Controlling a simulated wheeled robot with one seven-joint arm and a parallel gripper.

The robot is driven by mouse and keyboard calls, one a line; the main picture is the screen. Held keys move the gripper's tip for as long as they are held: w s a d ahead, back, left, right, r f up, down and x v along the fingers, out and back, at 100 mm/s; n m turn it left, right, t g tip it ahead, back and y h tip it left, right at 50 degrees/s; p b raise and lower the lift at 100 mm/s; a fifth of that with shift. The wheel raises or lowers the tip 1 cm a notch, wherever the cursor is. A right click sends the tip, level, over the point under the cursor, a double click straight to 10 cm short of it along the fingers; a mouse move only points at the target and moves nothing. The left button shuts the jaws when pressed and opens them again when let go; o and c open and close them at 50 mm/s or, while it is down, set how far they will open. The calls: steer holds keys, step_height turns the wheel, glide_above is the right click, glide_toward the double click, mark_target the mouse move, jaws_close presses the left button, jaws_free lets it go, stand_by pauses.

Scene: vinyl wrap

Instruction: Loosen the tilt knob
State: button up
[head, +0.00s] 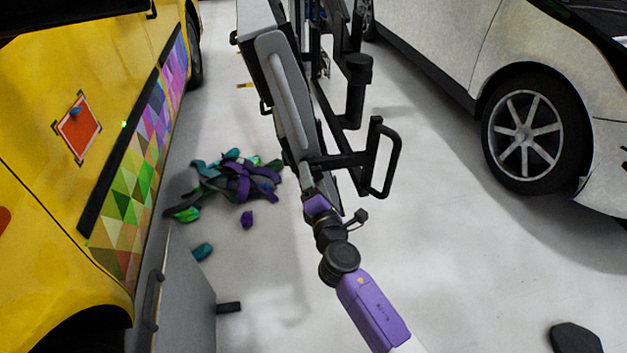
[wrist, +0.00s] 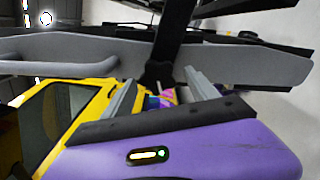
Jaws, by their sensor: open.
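A dark knob-like part (wrist: 158,74) sits at the lower end of a black bar in the wrist view; I take it for the tilt knob. My gripper (wrist: 163,82) is open, with its grey fingers on either side of this part. I cannot tell whether they touch it. In the head view my gripper (head: 308,182) is at the lower end of a tall grey panel (head: 283,90), beside a black frame. The knob cannot be made out there. The grey panel also shows in the wrist view (wrist: 230,62), running across behind the fingers.
A black loop handle (head: 392,160) juts right from the frame. A white car (head: 440,40) stands right. Vinyl scraps (head: 235,180) lie on the floor. The floor at right is mostly clear.

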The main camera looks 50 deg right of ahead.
steer(key=v, duration=0.7)
steer(key=shift+s+a, duration=0.25)
steer(key=shift+s, duration=0.05)
stand_by(0.4)
